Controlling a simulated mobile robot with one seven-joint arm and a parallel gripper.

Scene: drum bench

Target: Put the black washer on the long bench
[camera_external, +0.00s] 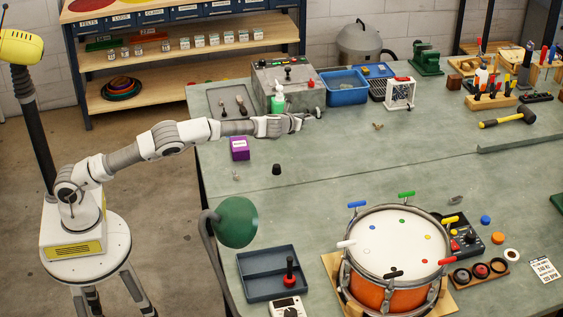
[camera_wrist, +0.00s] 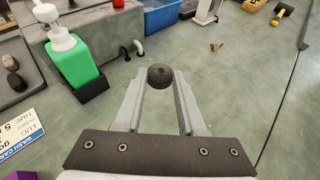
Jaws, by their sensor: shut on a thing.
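My gripper (camera_wrist: 160,82) is shut on a dark round piece, which looks like the black washer (camera_wrist: 160,75), held between the fingertips. Its centre hole is not clear. In the external view my arm reaches right over the long grey-green bench (camera_external: 330,160), with my gripper (camera_external: 316,114) near the grey control box. The washer is too small to make out there. It appears above the bench top, but the gap is hard to judge.
A green bottle (camera_wrist: 75,60) stands close at the left of my gripper, beside a grey tray (camera_wrist: 15,75). A blue bin (camera_external: 345,88) is behind. A purple box (camera_external: 239,149) and a small black cylinder (camera_external: 276,169) stand nearer. The bench middle is mostly clear; a drum (camera_external: 390,290) stands in front.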

